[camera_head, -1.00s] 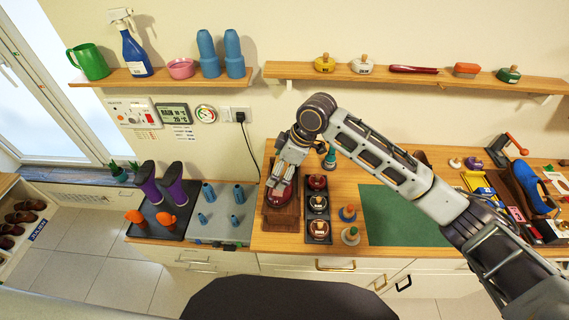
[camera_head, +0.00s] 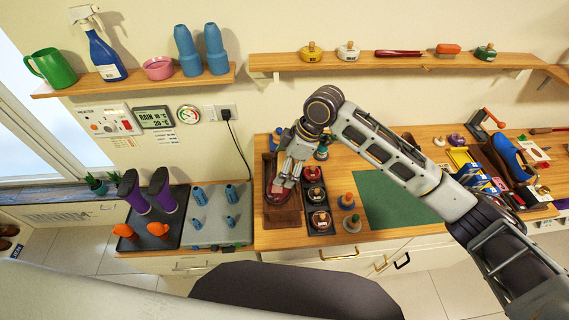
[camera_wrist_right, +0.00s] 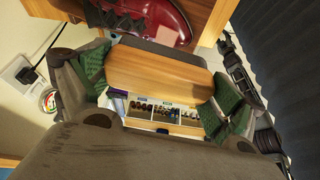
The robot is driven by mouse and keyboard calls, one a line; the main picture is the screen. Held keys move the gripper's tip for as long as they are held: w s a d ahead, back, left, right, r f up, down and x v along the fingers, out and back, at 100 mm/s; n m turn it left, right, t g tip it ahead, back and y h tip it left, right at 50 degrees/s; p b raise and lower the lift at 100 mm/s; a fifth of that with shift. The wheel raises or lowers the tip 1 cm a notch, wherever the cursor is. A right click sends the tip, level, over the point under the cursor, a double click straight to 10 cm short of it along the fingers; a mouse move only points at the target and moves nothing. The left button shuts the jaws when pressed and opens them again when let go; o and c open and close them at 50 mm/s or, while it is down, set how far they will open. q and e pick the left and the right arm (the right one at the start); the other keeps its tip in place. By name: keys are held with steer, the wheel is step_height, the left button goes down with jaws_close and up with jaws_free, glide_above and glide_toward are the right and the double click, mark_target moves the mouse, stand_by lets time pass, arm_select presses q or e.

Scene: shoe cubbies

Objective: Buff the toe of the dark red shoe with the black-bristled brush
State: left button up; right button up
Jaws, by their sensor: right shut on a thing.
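The dark red shoe (camera_head: 274,194) sits in a brown wooden holder (camera_head: 283,215) on the bench, partly hidden by my right gripper (camera_head: 285,180). Its glossy red surface and laces show at the top of the right wrist view (camera_wrist_right: 172,14). My right gripper (camera_wrist_right: 155,85) is shut on the brush, whose wooden back (camera_wrist_right: 158,70) lies between its green-padded fingers. A dark strip, likely the bristles, shows along the brush's far edge, close to the shoe. I cannot tell whether they touch. My left gripper is out of view.
A black tray of round tins (camera_head: 316,196) stands just right of the shoe. Wooden-knobbed pieces (camera_head: 347,201) and a green mat (camera_head: 390,200) lie farther right. A grey tray with blue shoe forms (camera_head: 219,222) is left. A wall shelf (camera_head: 400,62) runs above.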

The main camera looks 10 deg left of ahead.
steer(key=shift+s, duration=0.1)
steer(key=shift+d+n, duration=0.1)
steer(key=shift+n, duration=0.2)
steer(key=shift+s+d+n+g, duration=0.1)
steer(key=shift+n+g, duration=0.2)
steer(key=shift+n, duration=0.1)
steer(key=shift+f, duration=0.1)
